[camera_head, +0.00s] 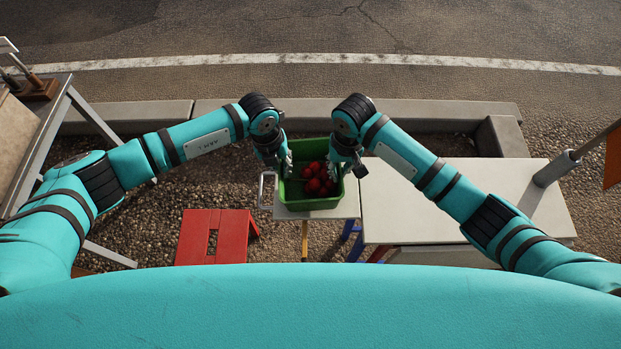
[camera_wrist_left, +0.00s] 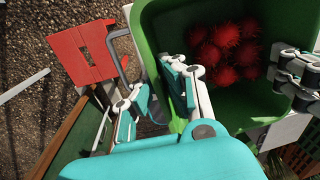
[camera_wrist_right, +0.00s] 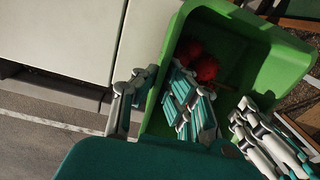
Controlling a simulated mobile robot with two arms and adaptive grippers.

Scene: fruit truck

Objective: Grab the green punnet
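The green punnet (camera_head: 311,205) stands upright on a small white table top and holds several red fruits (camera_head: 318,180). My left gripper (camera_head: 283,165) is at the punnet's left wall. In the left wrist view (camera_wrist_left: 160,98) its fingers are apart, one inside the punnet and one outside, with the wall between them. My right gripper (camera_head: 350,165) is at the right wall. In the right wrist view (camera_wrist_right: 156,105) its fingers are also apart, one inside and one outside. Whether either finger touches the wall is hard to tell.
A larger white table (camera_head: 405,208) stands right beside the small one (camera_head: 340,210). A red stool (camera_head: 207,238) is at the left. A metal handle (camera_head: 262,190) sticks up beside the punnet. A concrete kerb (camera_head: 420,112) runs behind; gravel lies below.

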